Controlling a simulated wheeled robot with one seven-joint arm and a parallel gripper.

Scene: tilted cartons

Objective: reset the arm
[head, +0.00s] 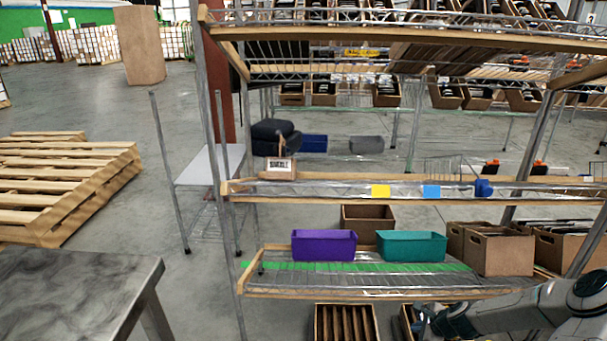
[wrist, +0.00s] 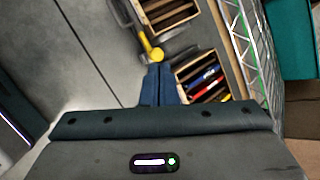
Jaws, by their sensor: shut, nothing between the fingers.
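My gripper (wrist: 158,68) shows in the wrist view with its two dark blue fingers together and nothing between them. It points down past the edge of the wire shelf, with the floor and cartons beyond the fingertips. In the head view my arm (head: 530,310) reaches in from the lower right, and its end is low in front of the bottom of the rack. The exact fingertips are hard to make out there.
A purple bin (head: 324,246) and a teal bin (head: 411,246) stand on the lower shelf (head: 350,290), with brown cartons (head: 497,251) to their right. Another carton (head: 345,325) sits beneath. A grey table (head: 75,295) is at lower left. Open floor (head: 185,270) lies between table and rack.

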